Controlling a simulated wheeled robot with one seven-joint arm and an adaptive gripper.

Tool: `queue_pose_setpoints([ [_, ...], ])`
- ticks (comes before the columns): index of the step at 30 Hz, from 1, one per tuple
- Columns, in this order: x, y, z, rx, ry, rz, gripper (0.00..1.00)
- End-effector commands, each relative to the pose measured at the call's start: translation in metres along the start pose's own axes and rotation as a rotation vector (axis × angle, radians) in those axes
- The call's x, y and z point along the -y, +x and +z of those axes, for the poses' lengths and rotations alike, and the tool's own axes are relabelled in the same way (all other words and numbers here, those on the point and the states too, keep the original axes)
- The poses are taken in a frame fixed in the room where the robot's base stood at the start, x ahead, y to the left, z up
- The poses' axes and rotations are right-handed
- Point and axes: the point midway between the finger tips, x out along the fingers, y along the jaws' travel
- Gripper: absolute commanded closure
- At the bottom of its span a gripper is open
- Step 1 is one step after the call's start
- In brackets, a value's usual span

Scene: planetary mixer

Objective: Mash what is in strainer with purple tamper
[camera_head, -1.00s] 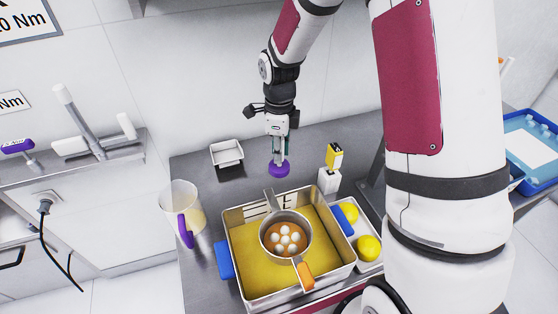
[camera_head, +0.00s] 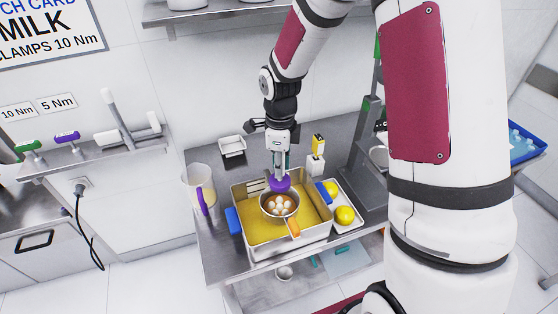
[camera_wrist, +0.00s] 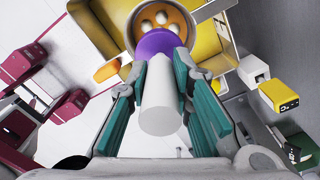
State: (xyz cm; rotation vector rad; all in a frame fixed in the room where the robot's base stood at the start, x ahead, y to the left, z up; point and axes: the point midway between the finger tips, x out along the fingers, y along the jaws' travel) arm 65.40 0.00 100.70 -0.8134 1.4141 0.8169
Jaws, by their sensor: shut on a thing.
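My gripper (camera_head: 281,163) is shut on the purple tamper (camera_head: 281,184), gripping its pale handle (camera_wrist: 160,108) with the purple head (camera_wrist: 158,44) pointing down. In the head view the tamper head is at the strainer's far rim; I cannot tell whether it touches. The strainer (camera_head: 280,219) has an orange handle (camera_head: 293,229) and rests across a steel pan with yellow content. Several white balls (camera_head: 281,205) sit in orange liquid or matter in the strainer. They also show in the wrist view (camera_wrist: 156,14), partly hidden by the tamper head.
The pan (camera_head: 240,190) has blue grips (camera_head: 233,220). A jug with purple handle (camera_head: 200,190) stands left. A white and yellow block (camera_head: 317,160) and a small white tray (camera_head: 232,147) stand behind.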

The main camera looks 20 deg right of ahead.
Motion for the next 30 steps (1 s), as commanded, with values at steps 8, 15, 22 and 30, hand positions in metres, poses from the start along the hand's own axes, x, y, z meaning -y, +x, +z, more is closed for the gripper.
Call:
queue_pose_setpoints([
  [8, 0.001, 0.032, 0.001, 0.0, -0.001, 0.002, 1.0],
  [15, 0.001, 0.056, 0.001, -0.001, -0.001, 0.002, 1.0],
  [22, 0.001, 0.068, 0.001, 0.0, 0.0, 0.001, 1.0],
  [30, 0.0, 0.07, 0.0, 0.0, -0.001, 0.0, 1.0],
])
